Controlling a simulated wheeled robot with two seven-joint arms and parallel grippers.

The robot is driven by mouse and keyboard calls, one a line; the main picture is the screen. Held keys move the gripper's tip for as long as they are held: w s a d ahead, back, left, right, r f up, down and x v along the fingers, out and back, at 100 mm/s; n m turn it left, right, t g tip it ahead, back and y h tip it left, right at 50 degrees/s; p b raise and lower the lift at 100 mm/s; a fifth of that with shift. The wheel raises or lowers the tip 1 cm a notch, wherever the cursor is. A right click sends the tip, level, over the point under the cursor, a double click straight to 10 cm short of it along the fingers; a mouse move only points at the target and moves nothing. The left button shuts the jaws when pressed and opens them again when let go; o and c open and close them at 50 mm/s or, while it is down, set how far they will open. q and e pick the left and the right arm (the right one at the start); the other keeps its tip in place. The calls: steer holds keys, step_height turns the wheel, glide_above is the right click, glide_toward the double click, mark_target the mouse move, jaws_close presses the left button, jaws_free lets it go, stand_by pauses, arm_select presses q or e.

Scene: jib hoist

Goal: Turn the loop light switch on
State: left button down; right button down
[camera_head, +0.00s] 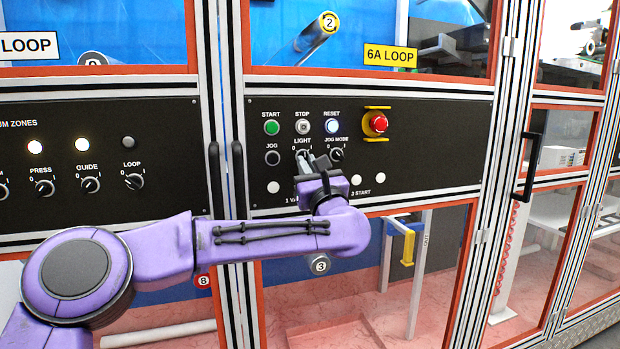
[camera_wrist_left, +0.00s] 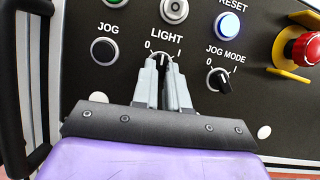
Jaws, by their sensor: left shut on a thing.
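The LIGHT switch (camera_wrist_left: 163,62) is a black rotary knob with 0 and I marks, on the black panel under the yellow 6A LOOP label (camera_head: 390,56). My left gripper (camera_wrist_left: 163,75) is shut on this knob, one grey finger on each side. In the left wrist view the knob's handle looks close to upright, between the two marks; the fingers hide its lower part. In the head view my left gripper (camera_head: 306,160) covers most of the knob. My right gripper is not in view.
The JOG MODE knob (camera_wrist_left: 218,79) is close on the right, the JOG button (camera_wrist_left: 104,51) on the left. START (camera_head: 271,127), STOP (camera_head: 303,127) and the lit RESET (camera_head: 332,126) are above. A red emergency stop (camera_head: 375,123) is further right. Black door handles (camera_head: 238,178) stand left.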

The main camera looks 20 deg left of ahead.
arm_select(q)
steer(key=shift+s+a+r+m+t+h+p, duration=0.1)
steer(key=shift+a+r+m+t+h+p, duration=0.2)
steer(key=shift+m+h, duration=1.45)
steer(key=shift+s+a+r+m+t+h+p, duration=0.2)
steer(key=shift+m+t+h, duration=0.25)
steer(key=shift+m, duration=2.45)
steer(key=shift+s+a+r+m+t+h+p, duration=0.1)
steer(key=shift+r+m+t+h+p, duration=0.2)
steer(key=shift+m+h, duration=1.45)
steer(key=shift+m+y, duration=0.6)
steer(key=shift+y, duration=0.05)
steer(key=c, duration=1.1)
jaws_free()
steer(key=shift+c, duration=0.2)
steer(key=f+b+v, duration=0.1)
steer(key=b+v, duration=0.2)
steer(key=v, duration=0.7)
